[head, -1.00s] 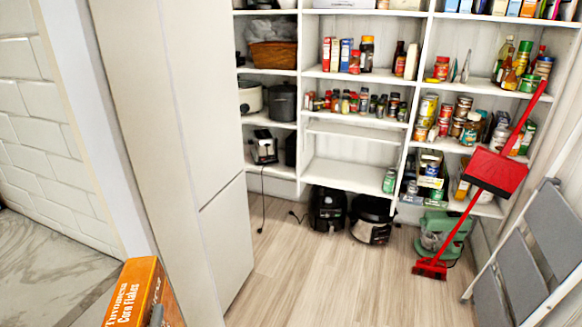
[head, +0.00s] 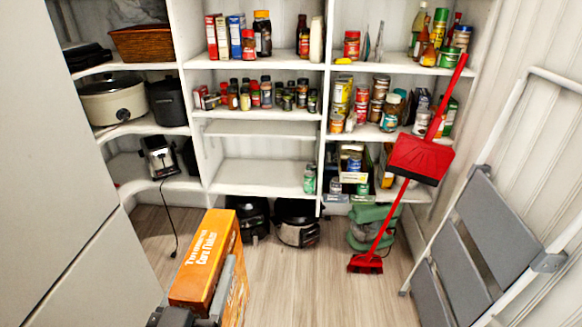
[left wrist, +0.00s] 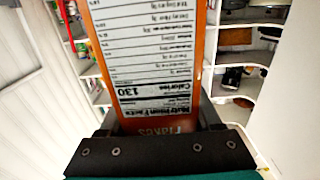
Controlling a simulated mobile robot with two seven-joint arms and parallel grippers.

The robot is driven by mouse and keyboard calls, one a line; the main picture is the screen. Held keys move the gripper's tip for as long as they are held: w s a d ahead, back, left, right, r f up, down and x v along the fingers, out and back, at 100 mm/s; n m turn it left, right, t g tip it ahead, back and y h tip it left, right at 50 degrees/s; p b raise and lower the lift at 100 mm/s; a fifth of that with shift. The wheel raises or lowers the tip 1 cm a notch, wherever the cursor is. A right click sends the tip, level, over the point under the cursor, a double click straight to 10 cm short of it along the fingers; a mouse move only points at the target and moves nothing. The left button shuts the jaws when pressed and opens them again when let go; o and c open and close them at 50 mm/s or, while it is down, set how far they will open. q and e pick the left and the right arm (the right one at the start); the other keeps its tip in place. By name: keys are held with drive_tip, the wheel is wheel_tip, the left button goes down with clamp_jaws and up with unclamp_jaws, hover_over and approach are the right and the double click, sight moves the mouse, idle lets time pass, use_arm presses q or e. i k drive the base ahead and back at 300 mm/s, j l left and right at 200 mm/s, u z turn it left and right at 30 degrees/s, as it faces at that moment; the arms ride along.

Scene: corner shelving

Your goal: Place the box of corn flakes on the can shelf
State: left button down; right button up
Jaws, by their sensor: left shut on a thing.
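The orange box of corn flakes (head: 203,258) is at the bottom of the head view, upright and slightly tilted, in front of the shelving. My left gripper (head: 222,292) is shut on it, with a grey finger against its right side. In the left wrist view the box's nutrition panel (left wrist: 155,50) fills the middle, above the dark gripper body. The shelf with cans (head: 352,137) is in the right section of shelving, beyond the box and apart from it. It bears several cans and jars, with little free room. My right gripper is out of view.
A red broom and dustpan (head: 420,158) lean before the right shelves. A grey step ladder (head: 458,250) stands at right. A tall white cabinet (head: 70,170) is at left.

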sight(255, 178)
drive_tip(key=i+j, duration=0.1)
drive_tip(key=i, duration=0.5)
drive_tip(key=i+j+u, duration=0.1)
drive_tip(key=i, duration=0.5)
